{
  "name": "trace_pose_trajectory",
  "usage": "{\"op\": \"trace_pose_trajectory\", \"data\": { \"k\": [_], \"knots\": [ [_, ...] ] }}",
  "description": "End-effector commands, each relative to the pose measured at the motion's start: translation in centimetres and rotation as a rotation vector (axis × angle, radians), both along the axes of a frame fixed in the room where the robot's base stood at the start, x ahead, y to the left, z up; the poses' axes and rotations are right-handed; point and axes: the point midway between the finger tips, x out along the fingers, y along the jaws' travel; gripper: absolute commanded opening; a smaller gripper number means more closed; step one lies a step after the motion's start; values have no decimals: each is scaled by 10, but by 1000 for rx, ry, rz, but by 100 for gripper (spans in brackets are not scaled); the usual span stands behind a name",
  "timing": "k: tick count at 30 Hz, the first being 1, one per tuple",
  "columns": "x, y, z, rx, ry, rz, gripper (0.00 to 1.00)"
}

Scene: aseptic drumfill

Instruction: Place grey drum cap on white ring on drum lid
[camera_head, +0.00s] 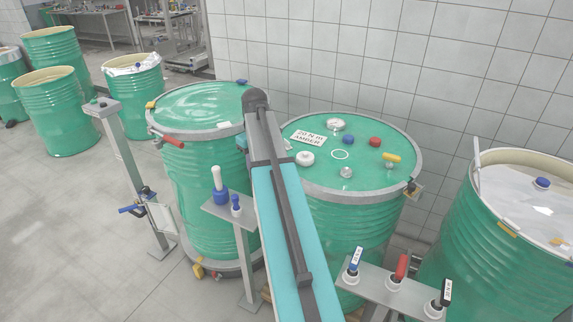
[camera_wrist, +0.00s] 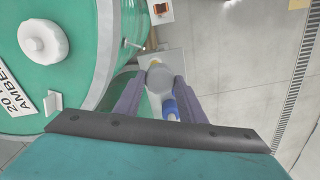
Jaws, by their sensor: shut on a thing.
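The white ring (camera_head: 340,155) lies flat and empty on the green lid of the middle drum (camera_head: 375,148). My gripper (camera_wrist: 156,98) has its two fingers around a pale grey rounded thing (camera_wrist: 158,78), with a blue part just below it in the picture. It looks like the grey drum cap, but its full shape is hidden. In the wrist view, the gripper is to the right of the lid's edge, over the gap and floor, apart from the ring. In the head view my arm hides the gripper; the ring is not in the wrist view.
The lid also bears a white cap (camera_head: 305,158), silver cap (camera_head: 335,124), small grey knob (camera_head: 346,173), red cap (camera_head: 375,142), yellow piece (camera_head: 391,157) and label (camera_head: 308,136). Another green drum (camera_head: 205,107) stands left. A stand (camera_head: 226,211) with tools is in front; a tiled wall is behind.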

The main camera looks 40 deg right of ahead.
Motion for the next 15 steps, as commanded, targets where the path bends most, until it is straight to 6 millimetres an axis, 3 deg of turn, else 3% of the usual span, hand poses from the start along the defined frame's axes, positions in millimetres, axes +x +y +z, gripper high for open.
{"op": "trace_pose_trajectory", "data": {
  "k": [1, 15],
  "knots": [
    [8, 18, -6, 0, 0, 28, 6],
    [54, 162, -35, 0, 0, 252, 6]
  ]
}}
